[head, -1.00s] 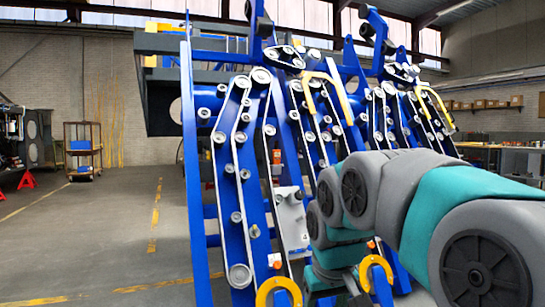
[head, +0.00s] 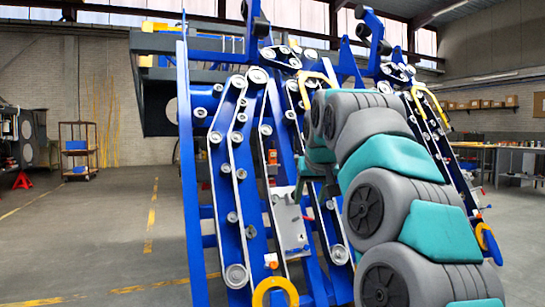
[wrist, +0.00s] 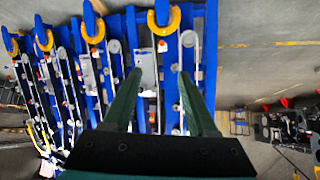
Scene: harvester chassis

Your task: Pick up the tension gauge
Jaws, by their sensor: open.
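I cannot clearly make out the tension gauge. A grey plate-like box (head: 290,222) with small dark marks sits low on the blue harvester chassis (head: 255,190), between belt runs; I cannot tell whether it is the gauge. A small orange-and-dark piece (head: 272,157) shows above it. In the wrist view the picture is upside down. My gripper (wrist: 160,75) is open, its two green fingers apart and pointing at the chassis. A pale grey plate (wrist: 148,68) shows between the fingertips, apparently beyond them. Nothing is held. In the head view my arm hides the gripper and part of the chassis.
Yellow curved guards (head: 275,292) stick out at the chassis's lower front. Blue upright rails and belts with pulleys stand close together. A trolley (head: 77,150) stands far left, a workbench (head: 500,150) far right. The floor at the left (head: 100,235) is clear.

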